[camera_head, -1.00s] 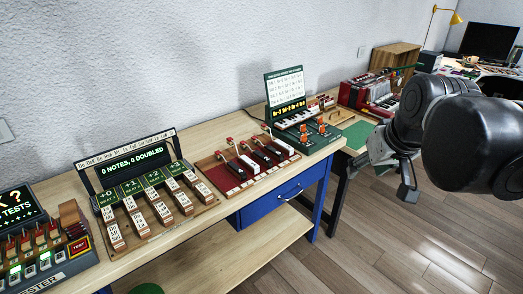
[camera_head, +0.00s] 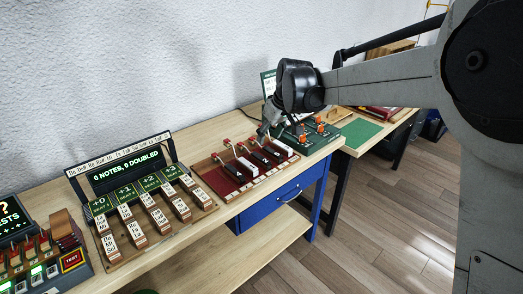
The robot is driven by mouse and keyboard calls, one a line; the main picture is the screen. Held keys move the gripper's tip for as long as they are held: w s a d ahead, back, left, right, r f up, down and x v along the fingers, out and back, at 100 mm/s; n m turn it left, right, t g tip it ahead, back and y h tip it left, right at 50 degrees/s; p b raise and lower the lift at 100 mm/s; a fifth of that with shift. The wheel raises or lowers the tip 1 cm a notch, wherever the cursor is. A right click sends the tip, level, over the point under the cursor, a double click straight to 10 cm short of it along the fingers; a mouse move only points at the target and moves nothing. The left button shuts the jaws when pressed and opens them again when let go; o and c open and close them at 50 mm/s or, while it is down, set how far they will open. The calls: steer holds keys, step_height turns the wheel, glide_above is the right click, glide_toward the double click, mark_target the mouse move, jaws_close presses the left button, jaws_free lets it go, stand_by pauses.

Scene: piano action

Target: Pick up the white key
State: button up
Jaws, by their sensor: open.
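Two white keys, one at the middle (camera_head: 248,167) and one at the right (camera_head: 284,147), lie on a dark red tray (camera_head: 219,181) on the workbench. Dark keys (camera_head: 259,160) lie between them. My gripper (camera_head: 265,131) is at the back right of the tray, above its rear edge and apart from both white keys. It is small and dark here; it is open, and I see nothing held in it. My arm comes in from the right and hides part of the green device behind.
The number-note board (camera_head: 120,160) with several labelled blocks stands left of the tray. A green device with orange parts (camera_head: 320,124) stands right of it. A tester (camera_head: 40,262) is at the far left. The wall is close behind; bare wood lies in front of the tray.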

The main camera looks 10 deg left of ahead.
mark_target(245, 162)
steer(key=shift+n+g, duration=0.4)
steer(key=shift+n, duration=0.2)
steer(key=a+x, duration=0.1)
steer(key=x, duration=0.5)
steer(key=w+a+r+x, duration=0.1)
steer(key=a+x, duration=0.1)
steer(key=x, duration=0.5)
steer(key=a+x, duration=0.1)
steer(key=x, duration=0.6)
steer(key=shift+w+a+r, duration=0.15)
steer(key=shift+w+a, duration=0.1)
steer(key=shift+w, duration=0.1)
steer(key=shift+c, duration=0.5)
jaws_close()
